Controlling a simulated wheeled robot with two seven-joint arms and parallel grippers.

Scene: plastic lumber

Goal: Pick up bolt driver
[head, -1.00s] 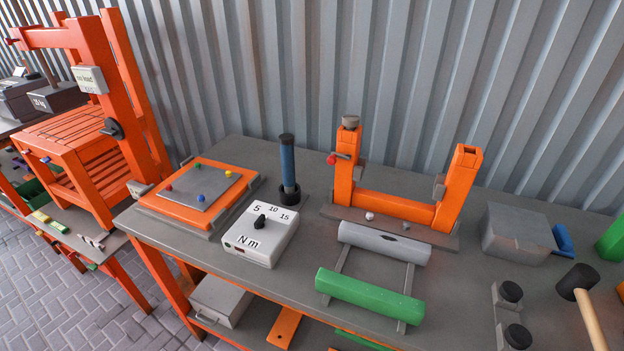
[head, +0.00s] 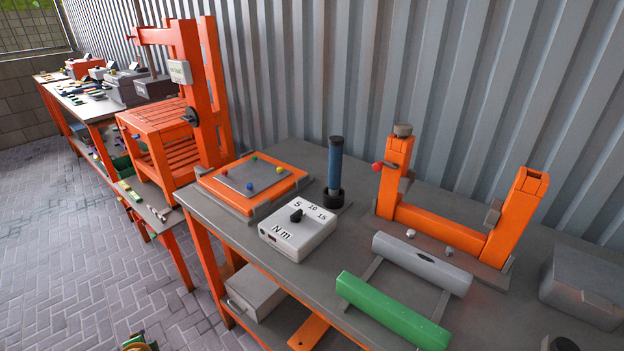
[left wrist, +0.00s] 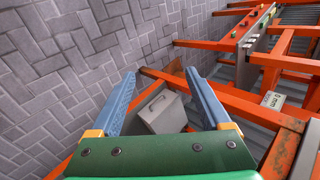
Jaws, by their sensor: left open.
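The bolt driver (head: 335,163), a blue upright cylinder with a black top, stands in a black round holder on the grey bench in the head view. It is behind the white torque box (head: 297,230) marked 5, 10, 15 and N m. My left gripper (left wrist: 160,73) shows in the left wrist view with its two blue fingers spread and nothing held between them. The bolt driver cannot be made out in that view. A small green and yellow part at the bottom edge of the head view seems to be mine. My right gripper is not in view.
An orange-framed plate (head: 252,180) with coloured knobs lies left of the driver. An orange U-shaped stand (head: 440,227), grey cylinder (head: 422,264) and green bar (head: 392,312) lie to the right. A grey handled box (head: 255,293) sits on the lower shelf, also seen in the left wrist view (left wrist: 163,112).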

